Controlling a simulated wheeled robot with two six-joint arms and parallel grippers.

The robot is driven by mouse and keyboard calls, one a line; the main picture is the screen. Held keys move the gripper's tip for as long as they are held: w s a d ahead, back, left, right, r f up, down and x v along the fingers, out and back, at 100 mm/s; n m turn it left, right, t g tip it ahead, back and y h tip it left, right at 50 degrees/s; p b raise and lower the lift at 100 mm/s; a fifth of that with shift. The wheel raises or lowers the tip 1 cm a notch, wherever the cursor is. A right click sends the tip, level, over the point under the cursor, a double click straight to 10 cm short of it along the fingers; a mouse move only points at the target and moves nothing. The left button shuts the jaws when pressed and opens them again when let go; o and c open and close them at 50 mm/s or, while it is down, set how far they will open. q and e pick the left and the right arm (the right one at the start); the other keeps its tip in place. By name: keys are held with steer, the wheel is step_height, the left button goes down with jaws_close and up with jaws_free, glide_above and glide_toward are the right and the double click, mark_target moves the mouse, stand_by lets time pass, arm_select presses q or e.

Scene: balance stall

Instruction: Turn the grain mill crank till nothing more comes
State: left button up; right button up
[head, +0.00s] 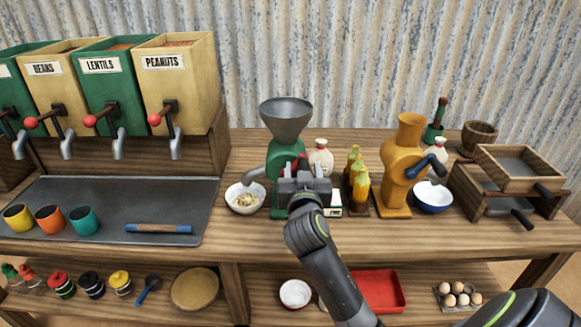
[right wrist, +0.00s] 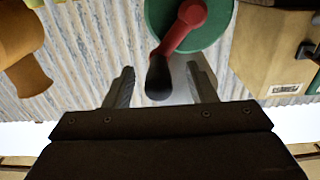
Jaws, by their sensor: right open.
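The green grain mill (head: 283,157) with a grey hopper (head: 287,118) stands on the counter; the hopper's inside is not clearly visible. A white bowl (head: 236,190) holding pale yellowish bits stands at its left, under the spout (head: 256,174). In the right wrist view, the red crank arm (right wrist: 181,32) reaches out from the green mill body (right wrist: 214,22). Its black handle (right wrist: 159,78) lies between the open fingers of my right gripper (right wrist: 160,80); contact cannot be told. My left gripper is out of view.
Sauce bottles (head: 358,178) and an orange mill (head: 398,165) with a blue crank stand close on the right. A blue bowl (head: 433,197) and wooden sieve boxes (head: 512,185) are farther right. Cups (head: 84,219) stand on the grey tray (head: 150,202) at left. The front counter strip is mostly clear.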

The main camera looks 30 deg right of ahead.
steer(key=v, duration=0.7)
steer(key=shift+s, duration=0.2)
stand_by(0.4)
